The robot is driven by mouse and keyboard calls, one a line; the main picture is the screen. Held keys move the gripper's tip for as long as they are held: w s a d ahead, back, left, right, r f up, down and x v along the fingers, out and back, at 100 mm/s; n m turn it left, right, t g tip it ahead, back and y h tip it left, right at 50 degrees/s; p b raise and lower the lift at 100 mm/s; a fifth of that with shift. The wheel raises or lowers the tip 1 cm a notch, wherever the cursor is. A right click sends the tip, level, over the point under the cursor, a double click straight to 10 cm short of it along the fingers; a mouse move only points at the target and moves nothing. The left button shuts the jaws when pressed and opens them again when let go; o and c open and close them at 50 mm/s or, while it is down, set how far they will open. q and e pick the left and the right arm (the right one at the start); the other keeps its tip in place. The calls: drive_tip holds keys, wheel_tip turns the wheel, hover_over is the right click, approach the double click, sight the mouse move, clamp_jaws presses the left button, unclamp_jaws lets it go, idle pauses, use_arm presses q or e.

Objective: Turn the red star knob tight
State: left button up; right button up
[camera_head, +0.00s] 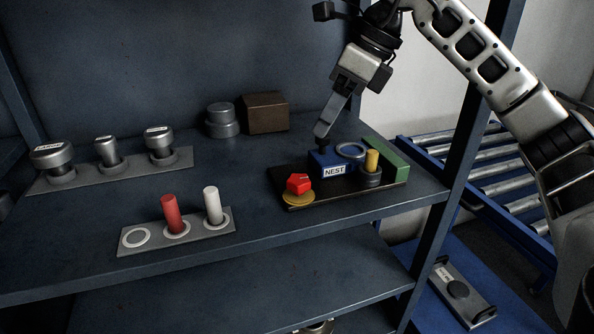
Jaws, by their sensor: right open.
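A small red knob (299,183) sits on a yellow disc (297,199) at the front left corner of a dark board (330,195) on the shelf. A blue block (327,163) labelled NEST stands on the board just behind and to the right of the knob. My right gripper (322,132) hangs pointing down right at the top of the blue block, behind and above the red knob and apart from it. It is open; its fingers show edge-on, so the gap is hard to see. My left gripper is not in view.
A plate with red (174,214) and white (213,205) pegs lies front left. Grey knobs (108,152) and a brown box (265,112) stand behind. A shelf post (470,130) rises right.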

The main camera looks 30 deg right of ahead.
drive_tip(key=d, duration=0.2)
approach(303, 180)
drive_tip(key=shift+h, duration=0.4)
drive_tip(key=x, duration=0.8)
drive_tip(key=shift+w+a+f, duration=0.1)
drive_tip(key=shift+a+f, duration=0.1)
drive_tip(key=shift+a, duration=0.15)
drive_tip(key=c, duration=1)
